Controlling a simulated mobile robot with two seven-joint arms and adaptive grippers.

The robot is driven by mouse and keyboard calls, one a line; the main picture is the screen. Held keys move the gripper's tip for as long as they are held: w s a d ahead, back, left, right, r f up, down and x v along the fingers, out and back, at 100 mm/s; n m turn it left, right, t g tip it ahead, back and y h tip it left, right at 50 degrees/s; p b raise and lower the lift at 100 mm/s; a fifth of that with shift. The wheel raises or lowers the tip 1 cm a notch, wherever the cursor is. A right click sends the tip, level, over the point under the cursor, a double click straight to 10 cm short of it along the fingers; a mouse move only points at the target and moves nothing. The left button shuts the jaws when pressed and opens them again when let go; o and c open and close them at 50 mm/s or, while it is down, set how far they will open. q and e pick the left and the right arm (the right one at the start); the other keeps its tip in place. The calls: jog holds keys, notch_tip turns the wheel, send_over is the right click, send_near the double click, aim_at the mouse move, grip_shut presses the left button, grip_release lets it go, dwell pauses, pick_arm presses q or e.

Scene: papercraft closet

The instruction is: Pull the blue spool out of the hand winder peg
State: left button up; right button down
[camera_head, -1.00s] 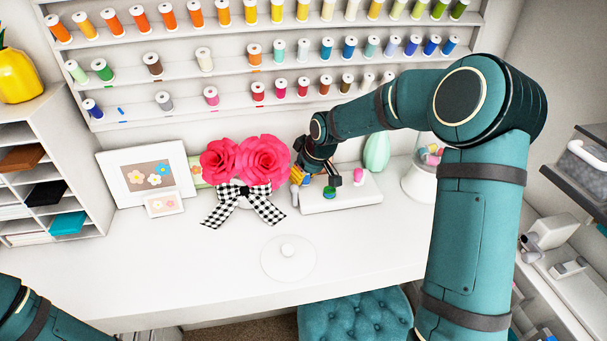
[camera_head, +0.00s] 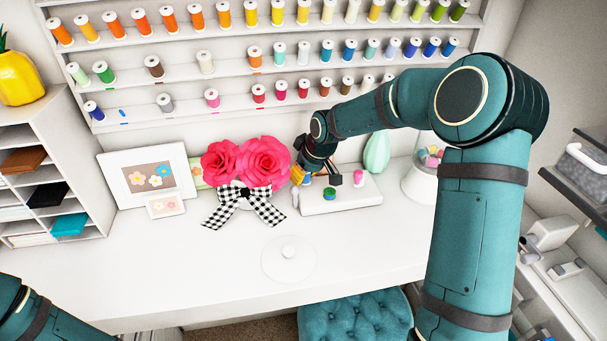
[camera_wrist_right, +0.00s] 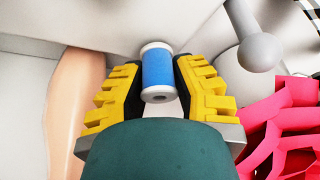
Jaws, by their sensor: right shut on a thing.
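The blue spool (camera_wrist_right: 157,72), with white ends, is between the yellow and black fingers of my right gripper (camera_wrist_right: 157,66) in the right wrist view. The gripper is shut on it. In the head view my right gripper (camera_head: 318,176) is over the left part of the white hand winder (camera_head: 345,199), and the blue spool is hidden there. I cannot tell whether a peg still runs through the spool. In the right wrist view a grey ball-ended handle (camera_wrist_right: 259,51) is to the right of the spool. My left gripper is outside the frames.
A green spool (camera_head: 329,194) and a pink spool (camera_head: 359,177) are on the winder. Pink paper flowers (camera_head: 262,160) with a checked bow stand close on its left. A pale green vase (camera_head: 377,153) is behind it. The front of the white desk (camera_head: 200,270) is largely clear.

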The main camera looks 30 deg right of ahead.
jog(key=shift+r+p, duration=1.15)
jog(key=shift+r, duration=0.75)
jog(key=shift+r+p, duration=0.95)
jog(key=shift+r, duration=0.55)
jog(key=shift+r+p, duration=0.95)
jog(key=shift+r, duration=0.55)
jog(key=shift+r+p, duration=0.9)
jog(key=shift+r, duration=0.55)
